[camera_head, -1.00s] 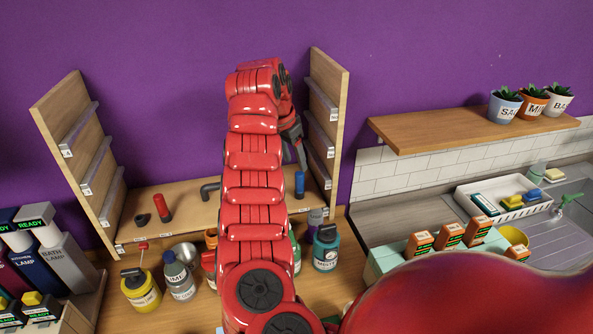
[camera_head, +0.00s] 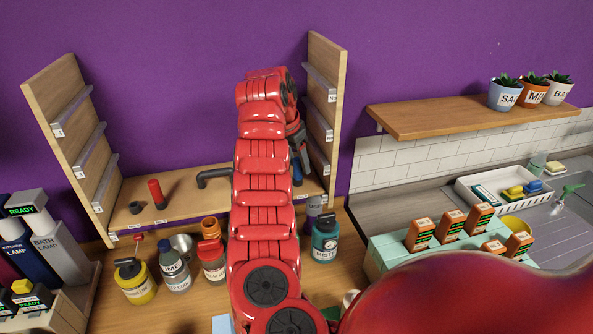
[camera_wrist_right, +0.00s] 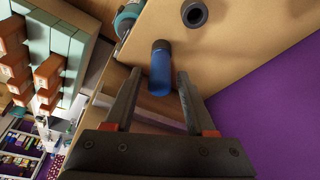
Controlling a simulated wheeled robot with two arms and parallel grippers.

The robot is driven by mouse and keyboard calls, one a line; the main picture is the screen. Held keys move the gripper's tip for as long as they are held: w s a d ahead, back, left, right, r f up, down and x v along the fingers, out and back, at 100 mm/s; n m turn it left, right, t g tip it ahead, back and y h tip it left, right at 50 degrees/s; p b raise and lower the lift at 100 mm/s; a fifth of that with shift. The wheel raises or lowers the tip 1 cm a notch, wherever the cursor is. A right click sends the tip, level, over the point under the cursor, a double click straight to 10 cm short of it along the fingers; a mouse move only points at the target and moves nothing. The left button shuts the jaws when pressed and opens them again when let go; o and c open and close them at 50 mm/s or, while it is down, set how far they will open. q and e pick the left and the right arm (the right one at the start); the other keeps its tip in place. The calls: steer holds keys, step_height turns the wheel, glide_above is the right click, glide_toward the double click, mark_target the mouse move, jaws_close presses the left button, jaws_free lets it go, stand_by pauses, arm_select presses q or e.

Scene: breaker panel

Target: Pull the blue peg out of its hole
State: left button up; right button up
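The blue peg (camera_head: 297,173) stands on the wooden board (camera_head: 187,181) at its right end, partly behind my right arm. In the right wrist view the blue peg (camera_wrist_right: 160,70) shows between the two dark fingers. My right gripper (camera_wrist_right: 157,76) is open, with one finger on each side of the peg and gaps showing between. In the head view my right gripper (camera_head: 302,160) reaches down at the peg. The hole under the peg is hidden. My left gripper is not in view.
Several bottles, such as a teal one (camera_head: 325,243), stand in front.

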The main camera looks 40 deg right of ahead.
jaws_close()
steer(key=shift+r+p, duration=1.35)
steer(key=shift+r, duration=0.7)
steer(key=shift+f, duration=0.15)
